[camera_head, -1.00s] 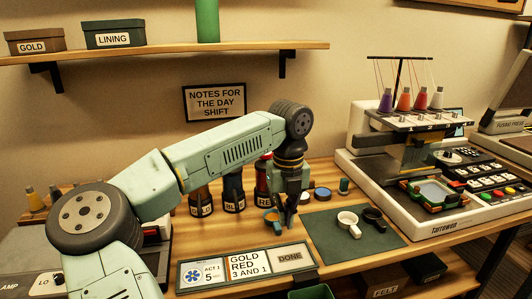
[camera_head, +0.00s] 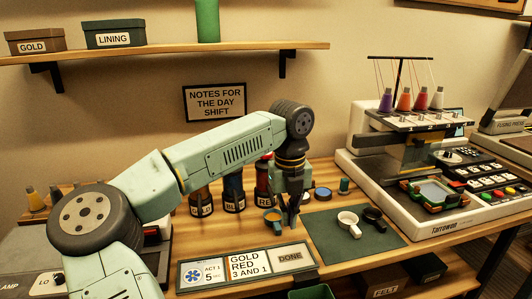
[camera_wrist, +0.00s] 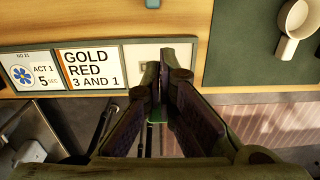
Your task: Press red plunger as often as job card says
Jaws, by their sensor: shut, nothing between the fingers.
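The red pump bottle (camera_head: 263,187) stands at the back of the table, its label partly hidden behind my gripper (camera_head: 293,224). Its plunger top is mostly hidden by my arm. My gripper points down in front of and to the right of it, shut and empty. In the wrist view my gripper (camera_wrist: 159,72) is over the DONE tile (camera_wrist: 143,54), which its fingers largely cover. The job card (camera_head: 249,264) reads "GOLD RED 3 AND 1"; it also shows in the wrist view (camera_wrist: 90,68). Left of it is an "ACT 1, 5 SEC" card (camera_head: 205,272).
An embroidery machine (camera_head: 430,160) fills the right.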

